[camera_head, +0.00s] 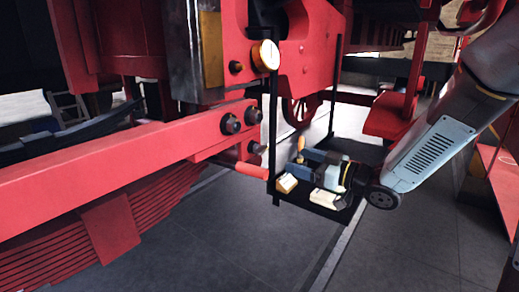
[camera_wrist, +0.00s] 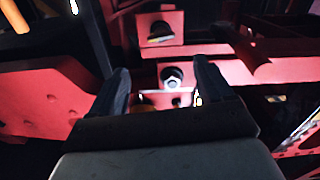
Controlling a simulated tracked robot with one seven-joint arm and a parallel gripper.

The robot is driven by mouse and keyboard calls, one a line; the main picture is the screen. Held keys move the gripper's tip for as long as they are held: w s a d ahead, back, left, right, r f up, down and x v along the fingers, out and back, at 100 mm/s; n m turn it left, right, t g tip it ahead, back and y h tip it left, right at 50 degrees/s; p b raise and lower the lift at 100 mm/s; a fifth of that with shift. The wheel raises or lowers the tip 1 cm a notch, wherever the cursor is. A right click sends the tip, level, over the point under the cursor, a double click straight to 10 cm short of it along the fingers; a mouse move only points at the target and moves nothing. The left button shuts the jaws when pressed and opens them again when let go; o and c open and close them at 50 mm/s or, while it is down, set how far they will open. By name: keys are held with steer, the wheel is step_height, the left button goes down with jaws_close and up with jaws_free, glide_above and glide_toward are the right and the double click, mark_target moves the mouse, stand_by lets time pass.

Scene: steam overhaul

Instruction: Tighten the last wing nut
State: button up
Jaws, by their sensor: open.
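No wing nut shows clearly enough for me to name it. In the wrist view, a dark round fastener with a bright rim (camera_wrist: 172,76) sits on a red beam, between and beyond the fingertips of my gripper (camera_wrist: 161,72). A second fastener (camera_wrist: 160,32) sits on a red block above it. In the head view, my gripper (camera_head: 299,165) comes in from the right and points left at the red frame, apart from it. Its fingers are spread with nothing between them. Dark round fasteners (camera_head: 230,124) stand out from the red beam to its left.
A black hanging tray (camera_head: 325,211) holds cream blocks (camera_head: 287,183) below my gripper, with thin black uprights around it. An orange-handled item (camera_head: 301,146) is beside my gripper. A red handle (camera_head: 252,171) juts out left of the tray. A gauge (camera_head: 266,55) sits above. The floor in front is clear.

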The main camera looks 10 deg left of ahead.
mark_target(265, 149)
steer(key=x, duration=1.4)
steer(key=shift+d, duration=0.1)
steer(key=shift+d+r, duration=0.1)
steer(key=c, duration=1)
steer(key=shift+w, duration=0.1)
steer(key=shift+c, duration=0.2)
